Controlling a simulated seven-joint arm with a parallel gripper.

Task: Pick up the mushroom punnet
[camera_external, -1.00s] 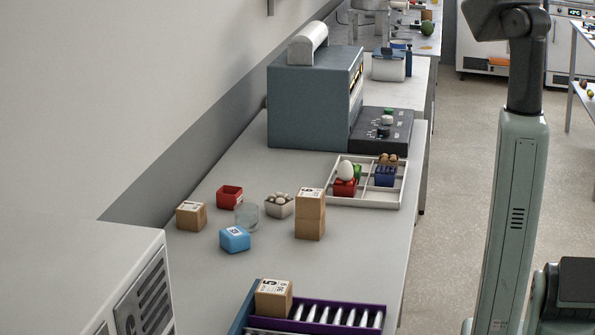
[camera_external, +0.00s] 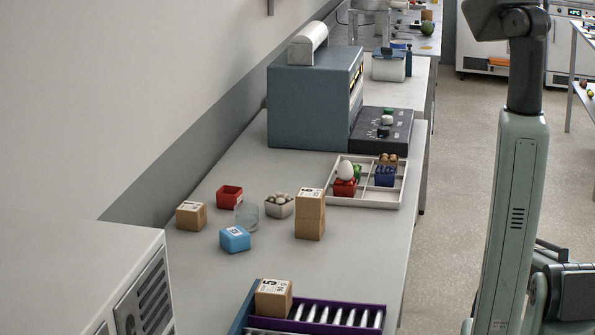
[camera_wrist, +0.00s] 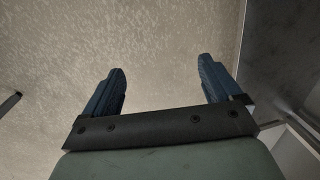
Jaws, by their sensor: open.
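The mushroom punnet (camera_external: 280,207) is a small pale grey tub with several whitish mushrooms in it. It stands on the grey bench in the external view, between a clear glass and a stack of cardboard boxes. My gripper (camera_wrist: 160,85) shows in the wrist view with its two blue fingers spread wide and nothing between them. It points at the speckled floor, away from the punnet. The punnet is not in the wrist view. The gripper itself is not visible in the external view, where only parts of my arm show at the right.
Close around the punnet are the stacked boxes (camera_external: 310,214), clear glass (camera_external: 247,216), red tub (camera_external: 229,196), blue box (camera_external: 235,239) and a single carton (camera_external: 191,215). A white divided tray (camera_external: 398,190) stands behind right. A purple-edged roller rack (camera_external: 345,303) is in front.

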